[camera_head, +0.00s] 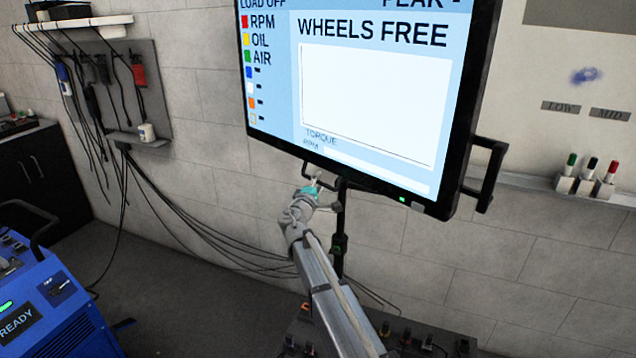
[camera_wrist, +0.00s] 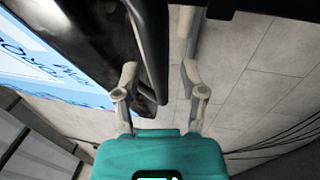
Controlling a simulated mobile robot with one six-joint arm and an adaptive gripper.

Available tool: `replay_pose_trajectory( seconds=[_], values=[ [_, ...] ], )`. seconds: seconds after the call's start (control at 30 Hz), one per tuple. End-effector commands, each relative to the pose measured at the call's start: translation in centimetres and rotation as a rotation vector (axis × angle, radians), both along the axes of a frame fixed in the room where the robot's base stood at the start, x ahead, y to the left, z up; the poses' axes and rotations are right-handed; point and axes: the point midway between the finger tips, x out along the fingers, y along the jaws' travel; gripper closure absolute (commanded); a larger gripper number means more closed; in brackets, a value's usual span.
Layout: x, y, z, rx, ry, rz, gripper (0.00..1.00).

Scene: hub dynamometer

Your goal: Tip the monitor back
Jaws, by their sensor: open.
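The monitor (camera_head: 365,100) is a large black-framed screen reading "WHEELS FREE", held in front of the wall on a dark pole (camera_head: 341,225). A black handle (camera_head: 490,170) sticks out at its right side. My gripper (camera_head: 314,188) is just below the monitor's lower edge, left of the pole. In the wrist view my gripper (camera_wrist: 160,72) is open, its two grey fingers apart. A dark rounded bar (camera_wrist: 153,45) runs between them, beside the monitor's screen (camera_wrist: 50,65). I cannot tell whether a finger touches the bar. The monitor's back is hidden in the head view.
A blue machine (camera_head: 45,300) marked "READY" stands at lower left, near a dark cabinet (camera_head: 45,170). Cables (camera_head: 200,235) hang along the wall. A shelf at right holds several markers (camera_head: 588,175). A dark unit with small knobs (camera_head: 415,345) lies below my arm.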

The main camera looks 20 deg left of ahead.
Motion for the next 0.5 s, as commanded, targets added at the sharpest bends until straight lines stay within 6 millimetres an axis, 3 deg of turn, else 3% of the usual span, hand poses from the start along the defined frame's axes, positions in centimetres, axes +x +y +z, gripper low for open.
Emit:
replay_pose_trajectory(
  seconds=[0.07, 0.33, 0.5],
  values=[
    [-0.01, 0.0, 0.0, 0.0, 0.0, 0.0, 0.48],
    [-0.02, 0.0, 0.0, 0.0, 0.0, 0.0, 0.98],
    [-0.02, 0.0, 0.0, 0.0, 0.0, 0.0, 1.0]
  ],
)
